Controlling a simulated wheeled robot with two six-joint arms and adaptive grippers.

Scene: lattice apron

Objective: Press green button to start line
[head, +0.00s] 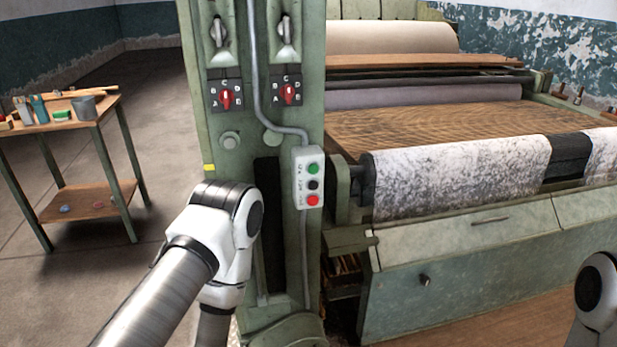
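The green button (313,168) is the top one on a small pale button box (299,184) fixed to the front of a green machine column. A black button (314,184) sits below it and a red button (312,200) at the bottom. My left arm reaches in from the lower left, its white joint left of the button box and apart from it. The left gripper is not visible. Only a white and black joint of my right arm shows at the lower right edge; the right gripper is out of view.
The green column (226,155) carries red rotary switches (226,97) and a grey conduit (255,80). To its right stands a machine with a speckled roll (460,175). A wooden table (75,125) with tools and a grey cup (84,106) stands left, with open floor around it.

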